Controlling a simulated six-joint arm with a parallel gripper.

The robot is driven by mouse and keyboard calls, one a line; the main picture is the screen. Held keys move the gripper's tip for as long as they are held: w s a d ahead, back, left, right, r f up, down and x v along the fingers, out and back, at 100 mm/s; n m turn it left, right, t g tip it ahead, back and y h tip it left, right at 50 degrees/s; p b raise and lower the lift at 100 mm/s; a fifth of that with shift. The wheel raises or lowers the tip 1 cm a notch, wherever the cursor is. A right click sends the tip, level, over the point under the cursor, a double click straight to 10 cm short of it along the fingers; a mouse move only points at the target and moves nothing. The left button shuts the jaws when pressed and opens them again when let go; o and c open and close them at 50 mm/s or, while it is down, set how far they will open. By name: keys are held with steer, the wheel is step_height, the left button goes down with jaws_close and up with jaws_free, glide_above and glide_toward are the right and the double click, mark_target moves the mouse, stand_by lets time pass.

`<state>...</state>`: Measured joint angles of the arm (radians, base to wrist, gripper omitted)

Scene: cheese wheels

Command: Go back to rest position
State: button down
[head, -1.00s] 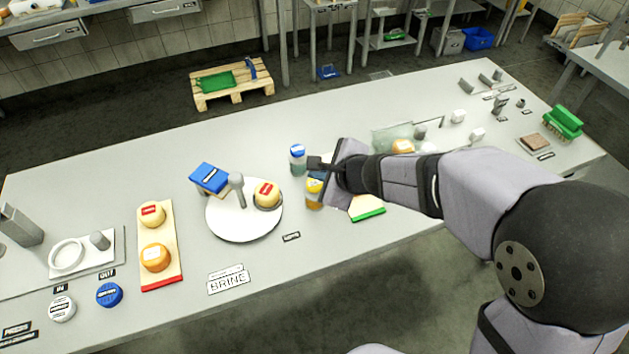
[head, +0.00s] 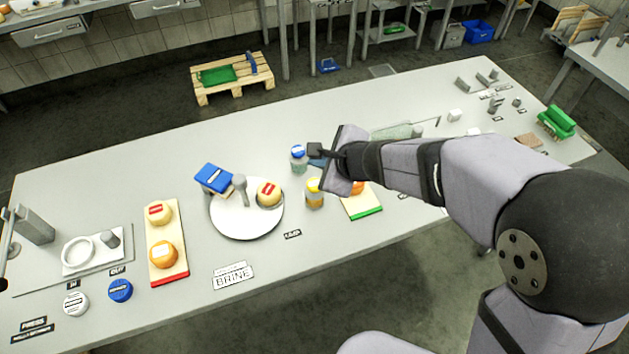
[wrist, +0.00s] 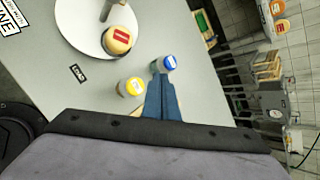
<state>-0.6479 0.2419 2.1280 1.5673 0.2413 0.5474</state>
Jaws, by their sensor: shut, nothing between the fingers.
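My gripper (head: 316,155) is in the air over the middle of the table, just right of two jars. In the wrist view its fingers (wrist: 162,98) are shut with nothing between them. The blue-lidded jar (head: 298,158) stands upright beside the fingertips. The yellow-lidded jar (head: 314,194) stands nearer the front edge; both also show in the wrist view, the blue-lidded one (wrist: 168,63) past the tips and the yellow one (wrist: 131,87) to the left. My arm hides part of the table's right half.
Left of the jars are a round white plate (head: 232,226) with a cheese wheel (head: 269,194) and a blue-topped block (head: 214,178). A red-ended board (head: 170,281) holds two wheels. A green-ended board (head: 367,215) lies partly under my arm. The table's back left is clear.

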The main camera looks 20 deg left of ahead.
stand_by(0.5)
steer(key=shift+s+a+n, duration=0.2)
steer(key=shift+n, duration=0.3)
steer(key=s+d+f+n+g+h, duration=0.2)
steer(key=s+d+f+n+g, duration=0.1)
steer(key=s+d+f+n, duration=0.4)
steer(key=s+d+f+n+g+h, duration=0.2)
steer(key=s+d+n+g, duration=0.25)
steer(key=s+n, duration=0.45)
steer(key=w+d+r+m+t+h, duration=0.1)
steer(key=d+r+t+h, duration=0.1)
steer(key=d, duration=2.2)
steer(key=shift+d+h, duration=0.3)
steer(key=shift+h, duration=0.5)
steer(key=shift+w, duration=0.1)
